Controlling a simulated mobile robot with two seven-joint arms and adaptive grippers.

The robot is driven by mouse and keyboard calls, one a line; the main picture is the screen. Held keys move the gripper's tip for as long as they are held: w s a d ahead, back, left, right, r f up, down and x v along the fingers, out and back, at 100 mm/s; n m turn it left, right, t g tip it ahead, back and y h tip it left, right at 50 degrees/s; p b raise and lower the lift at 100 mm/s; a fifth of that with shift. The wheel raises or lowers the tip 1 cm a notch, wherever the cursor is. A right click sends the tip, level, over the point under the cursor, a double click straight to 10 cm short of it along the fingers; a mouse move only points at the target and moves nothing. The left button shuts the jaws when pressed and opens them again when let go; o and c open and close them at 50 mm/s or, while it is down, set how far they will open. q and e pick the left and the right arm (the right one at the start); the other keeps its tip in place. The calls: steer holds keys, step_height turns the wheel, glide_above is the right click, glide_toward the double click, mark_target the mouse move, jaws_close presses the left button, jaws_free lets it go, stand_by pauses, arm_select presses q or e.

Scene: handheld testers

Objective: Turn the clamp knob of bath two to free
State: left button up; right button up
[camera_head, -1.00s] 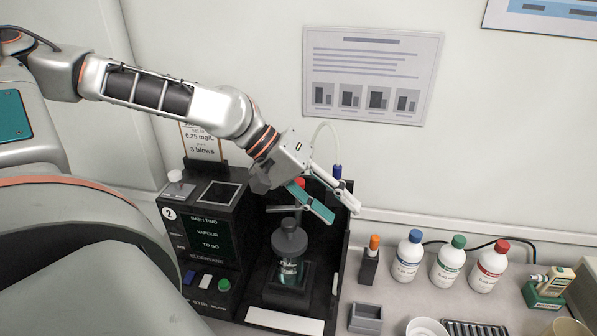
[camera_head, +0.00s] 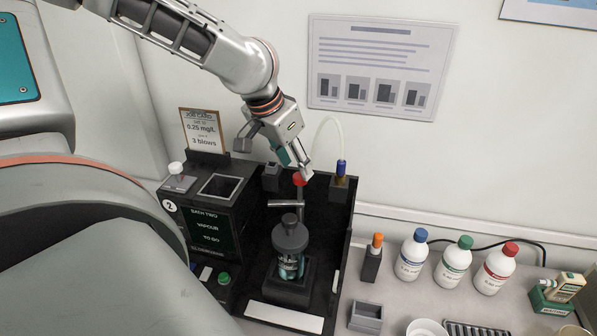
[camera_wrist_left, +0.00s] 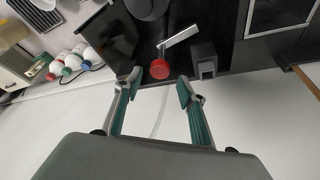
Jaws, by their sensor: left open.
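Bath two (camera_head: 212,232) is a black unit with a "2" badge and a screen reading "BATH TWO". A red knob (camera_head: 299,179) sits on top of the clamp post behind its glass vessel (camera_head: 290,266). The knob also shows in the left wrist view (camera_wrist_left: 159,69), with the clamp's grey arm (camera_wrist_left: 181,36) beside it. My left gripper (camera_head: 294,165) points down just above and behind the knob. In the left wrist view its fingers (camera_wrist_left: 160,84) are spread and empty, with the knob just beyond the gap between the tips. I cannot tell whether they touch it.
A job card (camera_head: 204,132) stands behind the unit. A tube with a blue cap (camera_head: 341,166) rises right of the knob. An orange-topped holder (camera_head: 374,258) and several bottles (camera_head: 412,255) stand to the right. The wall is close behind.

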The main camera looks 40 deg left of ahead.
mark_target(300, 175)
arm_select(q)
steer(key=shift+x, duration=1.75)
jaws_close()
